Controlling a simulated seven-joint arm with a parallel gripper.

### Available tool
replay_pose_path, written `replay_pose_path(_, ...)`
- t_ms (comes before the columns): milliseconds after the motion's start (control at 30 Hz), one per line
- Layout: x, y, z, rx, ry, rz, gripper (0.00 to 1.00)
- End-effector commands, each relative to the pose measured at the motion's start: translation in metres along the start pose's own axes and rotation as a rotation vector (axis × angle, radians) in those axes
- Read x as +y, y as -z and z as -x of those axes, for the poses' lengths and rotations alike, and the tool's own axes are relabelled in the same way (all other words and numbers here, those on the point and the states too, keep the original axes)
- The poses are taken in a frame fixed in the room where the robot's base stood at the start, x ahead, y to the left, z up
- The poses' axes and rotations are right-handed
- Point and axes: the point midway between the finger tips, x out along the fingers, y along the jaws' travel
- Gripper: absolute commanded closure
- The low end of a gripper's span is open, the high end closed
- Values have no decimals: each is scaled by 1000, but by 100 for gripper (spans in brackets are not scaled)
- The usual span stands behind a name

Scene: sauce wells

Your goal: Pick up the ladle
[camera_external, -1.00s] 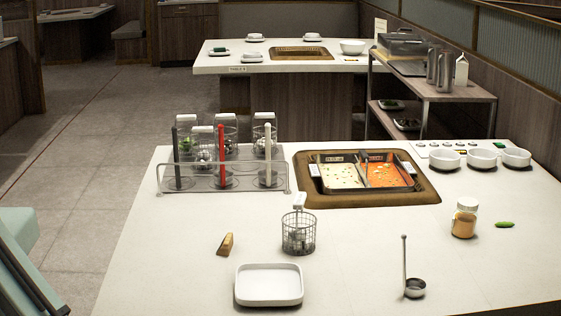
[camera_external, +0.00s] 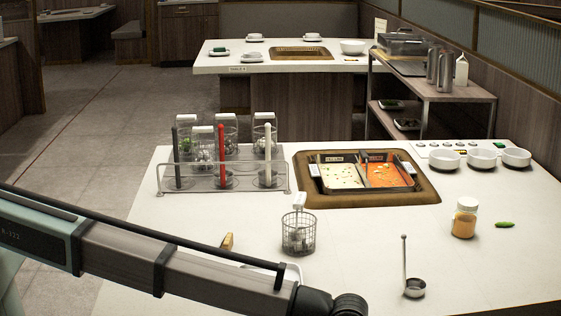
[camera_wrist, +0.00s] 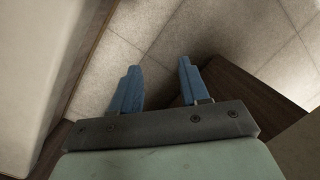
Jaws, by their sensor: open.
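A metal ladle (camera_external: 414,288) rests on the white table at the front right in the external view, its thin handle (camera_external: 404,258) rising upright from the bowl. The ladle is not in the wrist view. My gripper (camera_wrist: 156,82) shows in the wrist view with two blue fingers apart and nothing between them. Floor tiles lie beyond the fingers. In the external view my arm enters from the left and crosses the front left of the table; my gripper is not in that view.
My arm mostly hides a white tray (camera_external: 292,270). Table around the ladle is clear.

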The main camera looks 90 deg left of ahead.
Motion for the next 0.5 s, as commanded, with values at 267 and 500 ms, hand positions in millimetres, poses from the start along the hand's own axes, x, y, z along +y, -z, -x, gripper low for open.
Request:
replay_pose_path(267, 9, 88, 137, 64, -92, 187, 55)
replay_pose_path(500, -8, 154, 258, 115, -168, 349, 55)
